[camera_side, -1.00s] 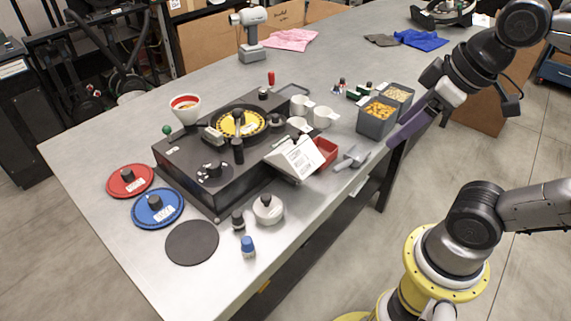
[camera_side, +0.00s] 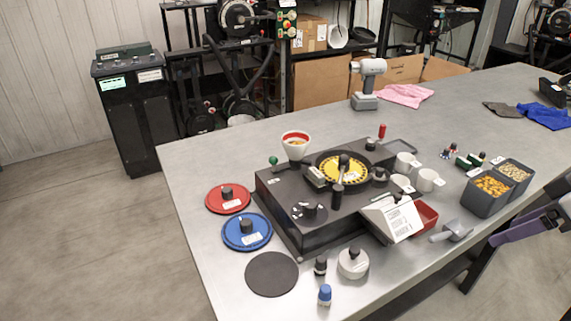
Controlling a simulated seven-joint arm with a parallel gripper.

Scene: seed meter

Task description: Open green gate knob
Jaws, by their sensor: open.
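The green knob (camera_side: 273,160) is a small ball at the back left corner of the black seed meter (camera_side: 300,228), just left of the white, red-rimmed funnel (camera_side: 295,147). Nothing touches the knob. The meter carries a yellow plate (camera_side: 344,170) in a dark ring, with black knobs around it. My gripper (camera_side: 500,238) shows only in part at the right edge, with purple fingers near the table's front edge. It is open and empty, well to the right of the green knob. The rest of my arm is outside the picture.
Red (camera_side: 214,202) and blue (camera_side: 259,235) plates and a black disc (camera_side: 271,274) lie left of the meter. Grey bins (camera_side: 482,204), a metal scoop (camera_side: 455,230) and white cups (camera_side: 428,180) are at the right. A scanner-like tool (camera_side: 366,98) stands behind.

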